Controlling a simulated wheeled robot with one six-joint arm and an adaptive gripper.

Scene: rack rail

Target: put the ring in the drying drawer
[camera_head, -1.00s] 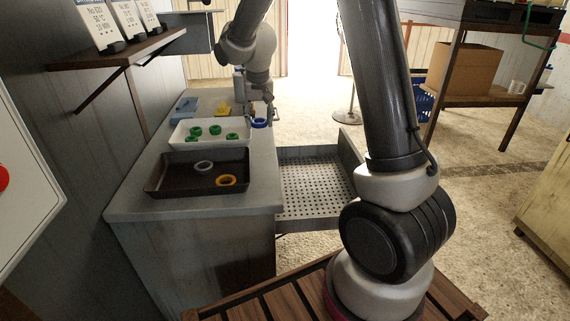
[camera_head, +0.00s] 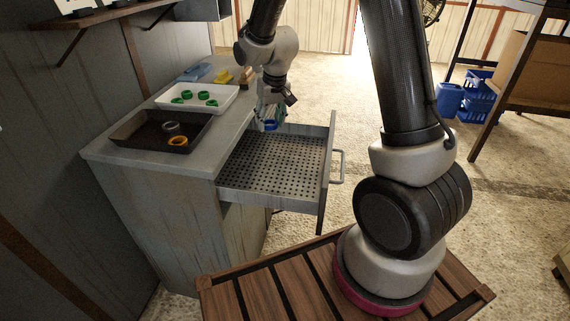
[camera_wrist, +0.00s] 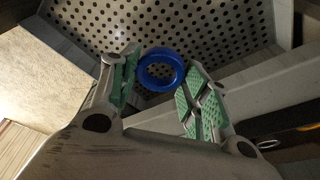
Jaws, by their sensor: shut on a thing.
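A blue ring (camera_head: 270,125) is held between the fingertips of my gripper (camera_head: 271,118). The wrist view shows the ring (camera_wrist: 161,54) between the green-padded fingers of my gripper (camera_wrist: 163,69). The drying drawer (camera_head: 275,165) is pulled out from the counter and has a perforated metal floor. The ring shows over the far end of the drawer in the head view. In the wrist view it overlaps the perforated floor (camera_wrist: 190,18) and reaches toward a drawer edge. Its exact height above the drawer is hard to tell.
On the counter (camera_head: 210,165), a white tray (camera_head: 168,103) holds several green rings. A dark tray (camera_head: 140,125) holds a grey ring (camera_head: 171,128) and an orange ring (camera_head: 178,141). The drawer front with its handle (camera_head: 339,167) stands at right. The visible drawer floor is clear.

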